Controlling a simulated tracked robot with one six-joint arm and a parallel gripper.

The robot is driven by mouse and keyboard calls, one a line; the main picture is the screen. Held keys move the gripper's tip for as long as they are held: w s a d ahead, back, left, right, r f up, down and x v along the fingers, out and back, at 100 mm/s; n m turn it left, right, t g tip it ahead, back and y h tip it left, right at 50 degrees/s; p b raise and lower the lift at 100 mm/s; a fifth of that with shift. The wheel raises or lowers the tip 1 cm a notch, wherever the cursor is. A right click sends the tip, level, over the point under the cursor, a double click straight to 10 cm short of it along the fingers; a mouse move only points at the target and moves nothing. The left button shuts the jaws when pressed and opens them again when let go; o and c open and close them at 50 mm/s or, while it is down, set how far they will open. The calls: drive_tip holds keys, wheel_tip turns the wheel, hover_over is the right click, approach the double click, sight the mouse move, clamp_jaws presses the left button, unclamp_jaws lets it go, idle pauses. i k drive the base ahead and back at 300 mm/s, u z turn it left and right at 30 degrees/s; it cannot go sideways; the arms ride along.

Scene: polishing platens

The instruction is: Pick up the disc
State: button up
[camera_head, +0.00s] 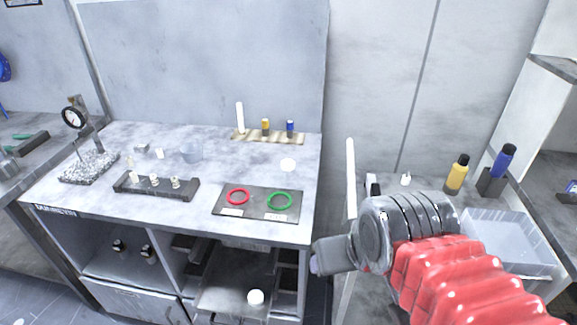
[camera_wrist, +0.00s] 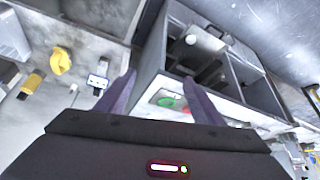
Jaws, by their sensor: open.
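A small white round piece, which looks like a disc (camera_head: 288,165), lies on the marble-topped bench right of centre. A second white round piece (camera_head: 256,297) sits lower, on a pulled-out drawer or shelf under the bench. I cannot tell which one the task means. A pale round piece (camera_wrist: 191,39) also shows in the wrist view, beyond the fingers in the bench's lower part. My gripper (camera_head: 316,263) is right of the bench, apart from both pieces. In the wrist view its two fingers (camera_wrist: 160,77) are spread with nothing between them.
A dark mat with a red ring (camera_head: 238,197) and a green ring (camera_head: 279,201) lies at the bench's front right. A dark rack (camera_head: 156,186) and a dial gauge (camera_head: 73,117) stand left. A clear tray (camera_head: 508,240) and bottles are on the right bench.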

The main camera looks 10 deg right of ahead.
sight(287, 164)
drive_tip(key=z, duration=0.05)
drive_tip(key=k, duration=0.6)
drive_tip(key=u, duration=0.35)
drive_tip(key=i, duration=0.55)
drive_tip(key=u, duration=1.15)
drive_tip(key=i, duration=0.95)
drive_tip(key=u, duration=0.5)
